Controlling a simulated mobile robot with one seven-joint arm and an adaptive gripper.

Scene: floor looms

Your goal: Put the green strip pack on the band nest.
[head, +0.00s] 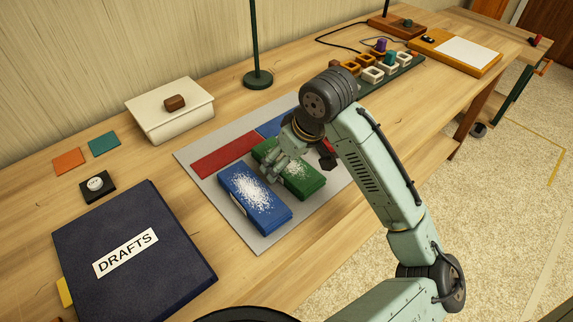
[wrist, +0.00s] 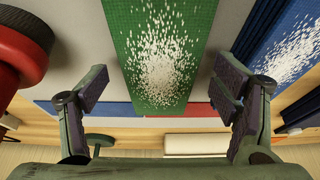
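The green strip pack (head: 305,182) lies on a grey mat (head: 262,238), its top speckled white. The pack also shows in the wrist view (wrist: 150,30), lying between the two fingers in the picture. My gripper (head: 284,166) is over the pack and hides part of it in the head view. In the wrist view my gripper (wrist: 162,85) is open, with a finger on each side and nothing held. I cannot tell whether the fingers are level with the pack. The mat has a red band (head: 225,155) and a blue band (head: 272,127). I cannot tell which part is the band nest.
A blue pack (head: 240,205) with white speckles lies beside the green one. A DRAFTS binder (head: 180,265), a white box (head: 172,118) and a lamp stand base (head: 258,79) surround the mat. A rack of small blocks (head: 412,66) stands farther along the bench.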

